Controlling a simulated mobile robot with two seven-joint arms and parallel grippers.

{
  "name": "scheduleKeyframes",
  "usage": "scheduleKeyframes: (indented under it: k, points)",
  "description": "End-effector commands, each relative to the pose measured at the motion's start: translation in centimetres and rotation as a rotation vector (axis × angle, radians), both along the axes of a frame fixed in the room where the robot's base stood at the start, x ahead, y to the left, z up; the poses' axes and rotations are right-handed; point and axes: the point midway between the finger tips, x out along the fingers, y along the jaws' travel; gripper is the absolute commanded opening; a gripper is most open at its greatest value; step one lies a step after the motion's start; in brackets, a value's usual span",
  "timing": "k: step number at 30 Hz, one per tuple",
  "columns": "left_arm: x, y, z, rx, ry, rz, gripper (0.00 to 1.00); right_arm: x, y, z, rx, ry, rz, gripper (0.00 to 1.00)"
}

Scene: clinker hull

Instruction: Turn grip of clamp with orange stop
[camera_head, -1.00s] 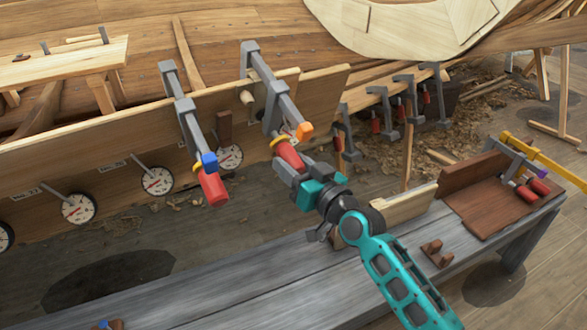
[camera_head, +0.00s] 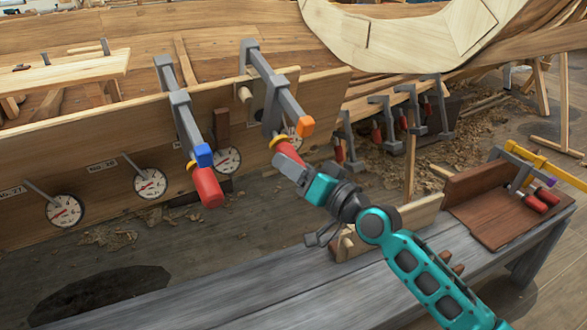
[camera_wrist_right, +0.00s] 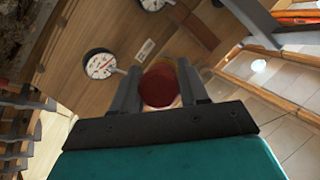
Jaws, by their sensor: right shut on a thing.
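My right gripper (camera_head: 290,165) is shut on this grip. In the right wrist view the end of the red grip (camera_wrist_right: 159,85) sits between the two fingers. A second clamp with a blue stop (camera_head: 204,155) and a red grip (camera_head: 207,187) hangs to the left, apart from my gripper. My left gripper is not in view.
Dial gauges (camera_head: 150,184) line the plank below the clamps. A grey bench (camera_head: 230,290) runs below my right arm. Several spare clamps (camera_head: 408,105) hang behind.

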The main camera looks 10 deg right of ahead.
Motion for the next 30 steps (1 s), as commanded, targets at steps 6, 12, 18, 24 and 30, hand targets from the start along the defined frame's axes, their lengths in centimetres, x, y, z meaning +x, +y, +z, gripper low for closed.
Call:
scheduleKeyframes:
  k: [6, 12, 18, 24, 30]
  points:
    - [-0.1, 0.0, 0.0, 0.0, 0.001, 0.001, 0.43, 0.0, 0.0, 0.0, -0.001, 0.0, 0.001, 0.13]
    - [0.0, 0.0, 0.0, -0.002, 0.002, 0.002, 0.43, 0.0, 0.0, 0.0, -0.001, -0.001, 0.0, 0.59]
    - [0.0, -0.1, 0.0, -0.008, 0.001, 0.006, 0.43, 0.0, 0.0, 0.0, -0.001, -0.001, 0.0, 0.65]
    - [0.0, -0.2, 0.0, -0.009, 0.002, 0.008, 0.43, -0.4, -0.3, -0.1, -0.002, -0.001, -0.001, 0.65]
    - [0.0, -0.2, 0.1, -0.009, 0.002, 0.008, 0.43, -3.2, -2.0, -0.5, -0.007, 0.002, 0.0, 0.65]
